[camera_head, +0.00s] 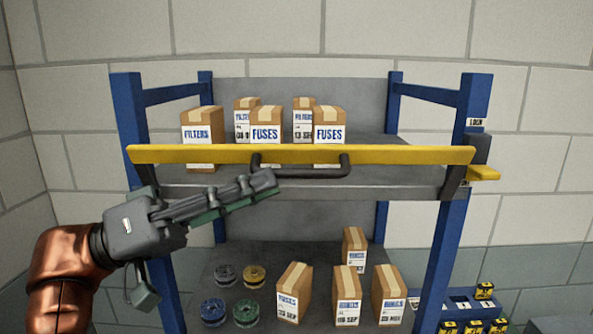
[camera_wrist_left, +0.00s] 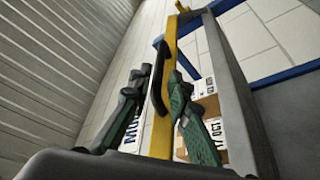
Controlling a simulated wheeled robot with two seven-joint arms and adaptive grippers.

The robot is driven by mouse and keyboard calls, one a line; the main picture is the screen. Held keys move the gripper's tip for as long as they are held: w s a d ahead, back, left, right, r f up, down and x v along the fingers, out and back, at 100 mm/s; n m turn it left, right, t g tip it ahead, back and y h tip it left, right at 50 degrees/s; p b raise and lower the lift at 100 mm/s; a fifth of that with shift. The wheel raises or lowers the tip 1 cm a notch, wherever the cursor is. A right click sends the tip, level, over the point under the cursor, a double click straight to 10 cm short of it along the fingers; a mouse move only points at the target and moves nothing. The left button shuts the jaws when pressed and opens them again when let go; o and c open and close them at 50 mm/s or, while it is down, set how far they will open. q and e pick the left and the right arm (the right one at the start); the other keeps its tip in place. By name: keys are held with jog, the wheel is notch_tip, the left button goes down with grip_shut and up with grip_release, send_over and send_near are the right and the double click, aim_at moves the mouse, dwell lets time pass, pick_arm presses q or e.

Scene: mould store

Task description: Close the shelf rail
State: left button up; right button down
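The yellow shelf rail (camera_head: 400,155) runs across the front of the upper shelf, from the left blue post to the right one. A dark handle (camera_head: 312,172) is fixed at its middle. The rail's right end lies near a dark catch with a yellow tab (camera_head: 484,173); I cannot tell whether it is seated. My left gripper (camera_head: 268,182) has its fingertips at the handle's left end. In the left wrist view my left gripper (camera_wrist_left: 160,95) has its fingers apart, with the rail (camera_wrist_left: 162,130) and handle (camera_wrist_left: 158,85) showing between them. Contact is unclear. My right gripper is not in view.
Cartons of filters (camera_head: 197,137) and fuses (camera_head: 264,141) stand on the upper shelf behind the rail. The lower shelf (camera_head: 262,262) holds more cartons and several spools. Small yellow-and-black boxes (camera_head: 473,327) sit at the lower right. A block wall stands behind.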

aim_at(296, 173)
pick_arm(q)
jog(key=x, duration=0.5)
jog(key=shift+w+d, duration=0.15)
jog(key=shift+d, duration=0.2)
jog(key=shift+c, duration=0.4)
grip_shut()
